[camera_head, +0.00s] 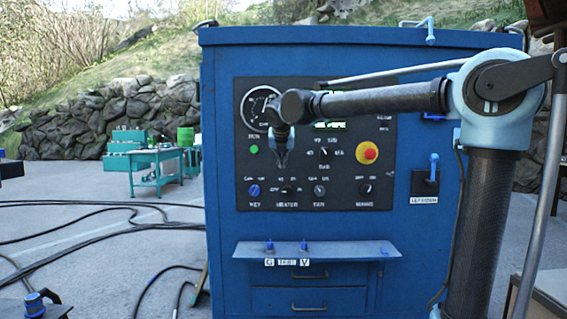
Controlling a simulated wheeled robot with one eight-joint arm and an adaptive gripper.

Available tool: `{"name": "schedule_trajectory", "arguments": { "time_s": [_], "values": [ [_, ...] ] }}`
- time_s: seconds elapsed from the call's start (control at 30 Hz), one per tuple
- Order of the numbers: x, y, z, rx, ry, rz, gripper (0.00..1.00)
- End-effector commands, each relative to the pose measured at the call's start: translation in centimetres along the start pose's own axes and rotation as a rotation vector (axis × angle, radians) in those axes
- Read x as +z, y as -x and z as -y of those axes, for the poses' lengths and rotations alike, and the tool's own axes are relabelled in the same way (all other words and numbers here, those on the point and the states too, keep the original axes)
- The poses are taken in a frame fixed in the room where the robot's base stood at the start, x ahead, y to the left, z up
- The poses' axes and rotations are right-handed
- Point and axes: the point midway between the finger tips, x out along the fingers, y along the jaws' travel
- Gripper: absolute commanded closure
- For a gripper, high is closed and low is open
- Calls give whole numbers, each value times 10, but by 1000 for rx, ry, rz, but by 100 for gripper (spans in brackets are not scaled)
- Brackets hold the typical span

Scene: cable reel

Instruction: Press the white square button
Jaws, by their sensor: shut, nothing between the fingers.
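A black control panel (352,190) is set in the front of a blue cabinet (225,160). My gripper (281,163) is shut and empty, its fingers pointing down in front of the panel's left half. It is right of the small green button (254,150) and below the round gauge (258,98), which my arm partly covers. I cannot make out a white square button; my arm and gripper hide part of the panel. Whether my fingertips touch the panel cannot be told.
A red button on a yellow base (367,153) and several knobs sit on the panel. A blue-handled switch (425,183) is to the right. A shelf (340,249) with two small blue levers juts out below. Black cables (100,228) lie on the ground at left.

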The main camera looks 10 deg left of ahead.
Motion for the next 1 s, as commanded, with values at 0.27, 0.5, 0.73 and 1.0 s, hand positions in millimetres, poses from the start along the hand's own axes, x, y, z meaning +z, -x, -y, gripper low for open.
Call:
{"name": "schedule_trajectory", "arguments": {
  "time_s": [0.27, 0.5, 0.73, 1.0],
  "values": [
    [2, -2, 0, 0, 1, 0, 100],
    [6, -6, 0, -1, 0, 0, 100],
    [19, -18, 0, -1, 0, 2, 100],
    [22, -23, 3, -2, 0, 3, 100]
  ]
}}
